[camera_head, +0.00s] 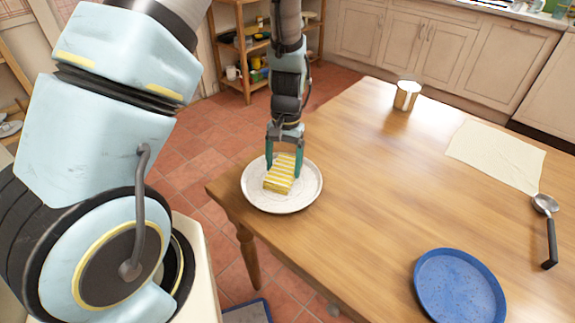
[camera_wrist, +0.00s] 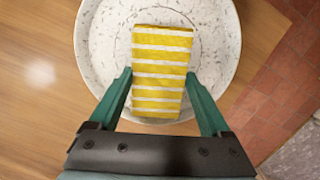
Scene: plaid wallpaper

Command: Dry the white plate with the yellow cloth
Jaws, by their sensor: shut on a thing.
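The white plate (camera_head: 254,194) has a speckled surface and lies at the table's near left corner. It also shows in the wrist view (camera_wrist: 103,45). The yellow cloth (camera_head: 281,175) has white stripes and is folded into a rectangular pad. It lies over the middle of the plate, and in the wrist view it (camera_wrist: 160,70) reaches towards the plate's rim. My gripper (camera_head: 284,168) points down over the plate, its green fingers on either side of the cloth. It is shut on the cloth. Whether the cloth presses on the plate is hard to tell.
The wooden table (camera_head: 350,190) has clear room right of the plate. A blue plate (camera_head: 460,288) lies at the near edge, a ladle (camera_head: 548,230) at the right. A metal can (camera_head: 407,95) stands at the back, near a cream cloth sheet (camera_head: 496,155).

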